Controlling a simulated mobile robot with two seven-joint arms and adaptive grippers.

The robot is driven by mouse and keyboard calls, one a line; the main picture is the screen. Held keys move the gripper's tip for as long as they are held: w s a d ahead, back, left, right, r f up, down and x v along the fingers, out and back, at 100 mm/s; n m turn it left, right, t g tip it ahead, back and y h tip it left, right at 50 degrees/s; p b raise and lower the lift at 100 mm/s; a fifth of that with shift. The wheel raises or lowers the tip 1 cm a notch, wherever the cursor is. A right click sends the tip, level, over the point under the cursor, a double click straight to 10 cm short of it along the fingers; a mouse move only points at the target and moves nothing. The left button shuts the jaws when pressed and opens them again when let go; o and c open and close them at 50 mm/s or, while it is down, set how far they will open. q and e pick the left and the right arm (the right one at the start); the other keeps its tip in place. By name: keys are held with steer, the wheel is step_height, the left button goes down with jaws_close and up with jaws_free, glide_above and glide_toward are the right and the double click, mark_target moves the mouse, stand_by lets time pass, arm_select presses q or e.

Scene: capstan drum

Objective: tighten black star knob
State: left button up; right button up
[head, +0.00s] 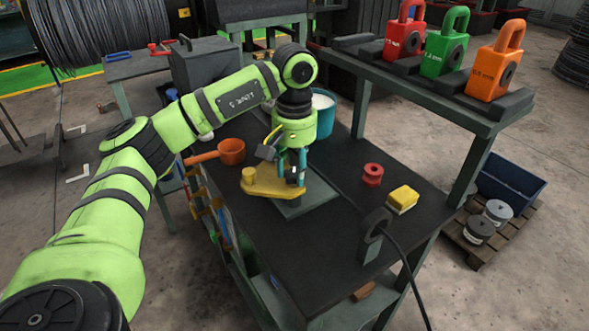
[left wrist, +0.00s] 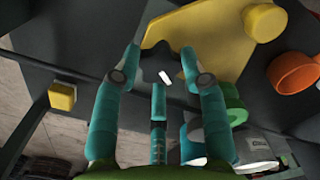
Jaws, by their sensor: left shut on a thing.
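My left gripper (head: 291,170) reaches down over the yellow plate (head: 277,184), which lies on a grey base on the dark bench. In the left wrist view, the left gripper's teal fingers (left wrist: 160,62) close around the black star knob (left wrist: 160,47), beside the yellow plate (left wrist: 215,38). Only part of the dark knob shows between the fingertips, and the fingers hide it in the head view. A round yellow knob (head: 249,175) stands on the plate's left end. My right gripper is in neither view.
A red spool (head: 372,174), a yellow block (head: 403,198) and a dark stand (head: 373,235) with a cable are to the right. A raised shelf (head: 440,95) carries red, green and orange weights.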

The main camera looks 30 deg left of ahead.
mark_target(296, 172)
arm_select(q)
steer(key=m, duration=0.5)
steer(key=shift+w+a+r+b, duration=0.1)
steer(key=shift+w+r+b, duration=0.1)
steer(key=shift+b, duration=0.1)
steer(key=m, duration=0.5)
steer(key=shift+r, duration=0.1)
steer(key=shift+m, duration=0.3)
steer(key=o, duration=1.1)
steer(key=shift+o, duration=0.2)
steer(key=shift+w+d, duration=0.15)
steer(key=shift+d, duration=0.05)
steer(key=shift+f, duration=0.3)
steer(key=shift+r, duration=4.05)
